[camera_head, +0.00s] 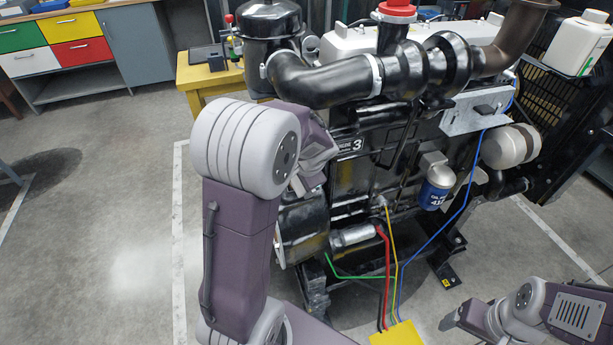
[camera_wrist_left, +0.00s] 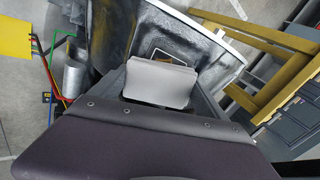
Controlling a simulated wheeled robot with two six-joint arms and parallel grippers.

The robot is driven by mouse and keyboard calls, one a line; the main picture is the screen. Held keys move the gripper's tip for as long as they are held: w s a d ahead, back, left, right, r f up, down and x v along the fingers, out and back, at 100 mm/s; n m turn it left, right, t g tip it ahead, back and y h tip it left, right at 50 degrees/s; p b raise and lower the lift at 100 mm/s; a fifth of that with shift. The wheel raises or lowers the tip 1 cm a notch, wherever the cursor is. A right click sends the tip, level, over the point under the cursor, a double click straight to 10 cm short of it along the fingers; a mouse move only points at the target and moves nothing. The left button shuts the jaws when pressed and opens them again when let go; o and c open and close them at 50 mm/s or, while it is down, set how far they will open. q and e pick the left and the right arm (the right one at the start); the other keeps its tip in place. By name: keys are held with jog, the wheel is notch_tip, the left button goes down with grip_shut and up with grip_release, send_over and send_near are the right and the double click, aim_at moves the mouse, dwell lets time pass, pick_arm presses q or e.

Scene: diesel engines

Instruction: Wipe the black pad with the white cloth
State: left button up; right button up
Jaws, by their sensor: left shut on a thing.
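My left gripper (camera_head: 322,160) is at the near left side of the engine, mostly hidden behind my own arm in the head view. In the left wrist view it (camera_wrist_left: 160,98) is shut on the white cloth (camera_wrist_left: 160,78), which looks like a flat pale grey piece. The cloth faces the engine's worn black surface. A small dark patch with a pale outline, perhaps the black pad (camera_wrist_left: 176,53), shows just past the cloth's edge. I cannot tell whether the cloth touches it. My right gripper (camera_head: 449,322) is low at the right, clear of the engine, its jaws unclear.
The black engine (camera_head: 365,190) fills the middle, with pipes on top and coloured cables running to a yellow plate (camera_head: 397,334). A yellow table (camera_head: 205,77) stands behind it at left. A cabinet with coloured drawers (camera_head: 80,50) is further back. The floor at left is free.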

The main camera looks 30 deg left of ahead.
pick_arm(q)
jog(key=shift+s+a+f, duration=0.1)
jog(key=shift+s+a, duration=1.2)
jog(key=shift+s, duration=0.15)
jog(key=shift+f, duration=0.1)
jog(key=shift+w+d+b, duration=0.3)
jog(key=shift+w+d, duration=0.95)
jog(key=shift+w, duration=0.25)
jog(key=shift+w+d, duration=1.3)
jog(key=shift+w, duration=0.15)
